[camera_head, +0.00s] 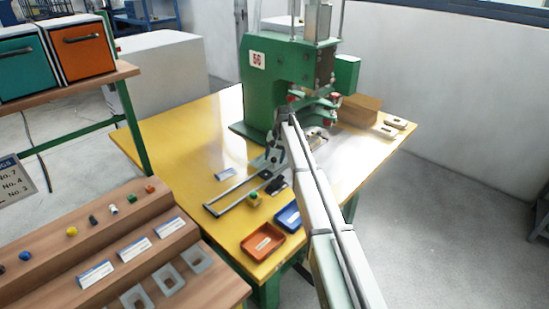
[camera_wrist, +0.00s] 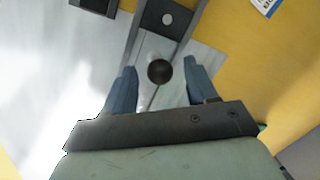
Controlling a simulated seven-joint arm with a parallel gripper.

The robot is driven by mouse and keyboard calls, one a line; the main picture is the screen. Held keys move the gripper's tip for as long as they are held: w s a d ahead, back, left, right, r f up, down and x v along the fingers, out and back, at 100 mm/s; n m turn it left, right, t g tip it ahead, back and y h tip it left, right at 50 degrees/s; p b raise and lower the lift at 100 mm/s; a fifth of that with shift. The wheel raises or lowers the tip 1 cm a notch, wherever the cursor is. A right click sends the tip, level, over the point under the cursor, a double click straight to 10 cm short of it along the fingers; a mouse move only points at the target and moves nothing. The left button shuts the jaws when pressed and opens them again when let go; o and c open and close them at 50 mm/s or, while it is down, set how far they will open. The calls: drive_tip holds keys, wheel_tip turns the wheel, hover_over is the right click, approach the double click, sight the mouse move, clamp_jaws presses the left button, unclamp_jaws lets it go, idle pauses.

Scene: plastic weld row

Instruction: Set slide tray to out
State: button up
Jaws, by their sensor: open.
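The slide tray's grey metal plate (camera_wrist: 150,50) shows in the wrist view, with a dark round knob (camera_wrist: 159,71) on it. My gripper (camera_wrist: 160,88) is open, with one blue-grey finger on each side of the knob. The knob sits between the fingertips with gaps on both sides; I cannot tell how deep the fingers reach. In the head view the slide's rails (camera_head: 232,197) run from the green press (camera_head: 262,85) toward the front left of the yellow table. My gripper (camera_head: 272,160) is at the press end of the rails, and my arm partly hides that area.
An orange bin (camera_head: 262,243) and a blue bin (camera_head: 288,216) stand at the table's front. A wooden box (camera_head: 360,109) and pale parts (camera_head: 384,131) lie right of the press. The table's left side is clear.

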drive_tip(key=shift+f, duration=0.25)
drive_tip(key=shift+c, duration=0.3)
clamp_jaws()
